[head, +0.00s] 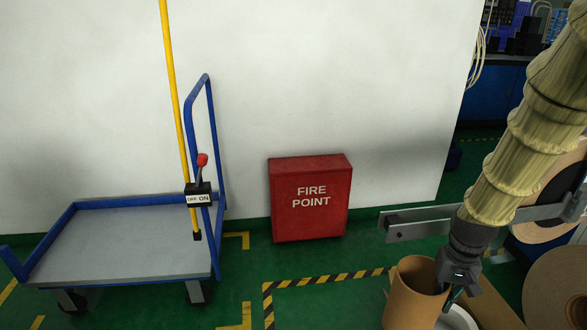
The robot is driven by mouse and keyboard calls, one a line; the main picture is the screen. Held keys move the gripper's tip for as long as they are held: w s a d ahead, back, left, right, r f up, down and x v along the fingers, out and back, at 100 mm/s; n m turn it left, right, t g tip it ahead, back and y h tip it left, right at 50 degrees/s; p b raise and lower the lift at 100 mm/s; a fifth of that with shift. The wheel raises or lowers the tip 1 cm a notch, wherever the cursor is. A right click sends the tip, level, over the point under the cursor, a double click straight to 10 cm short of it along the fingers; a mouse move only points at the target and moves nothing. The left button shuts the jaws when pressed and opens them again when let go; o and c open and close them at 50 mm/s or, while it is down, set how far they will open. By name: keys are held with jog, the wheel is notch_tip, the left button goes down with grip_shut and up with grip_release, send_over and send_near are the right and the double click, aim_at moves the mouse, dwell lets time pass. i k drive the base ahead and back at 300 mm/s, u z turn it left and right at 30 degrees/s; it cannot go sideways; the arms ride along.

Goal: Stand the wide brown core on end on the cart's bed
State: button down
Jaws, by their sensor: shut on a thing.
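The wide brown core (408,302) is a hollow tube at the lower right of the head view. It looks roughly upright, with its open end facing up. My gripper (450,292) points down at the core's right side and is shut on its wall; the fingertips are partly hidden. The core's lower end is cut off by the frame edge. The cart stands at the left, with a flat grey bed (120,245) inside a blue frame. The bed is bare and well to the left of my gripper.
A red fire point box (310,197) stands by the wall. A metal bar (415,226) and large brown rolls (556,290) are at the right.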

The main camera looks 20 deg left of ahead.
aim_at(181, 245)
jog(key=u, duration=0.35)
jog(key=k, duration=0.8)
jog(key=u, duration=1.15)
jog(key=i, duration=0.75)
jog(key=u, duration=0.45)
jog(key=i, duration=1.25)
jog(key=z, duration=0.55)
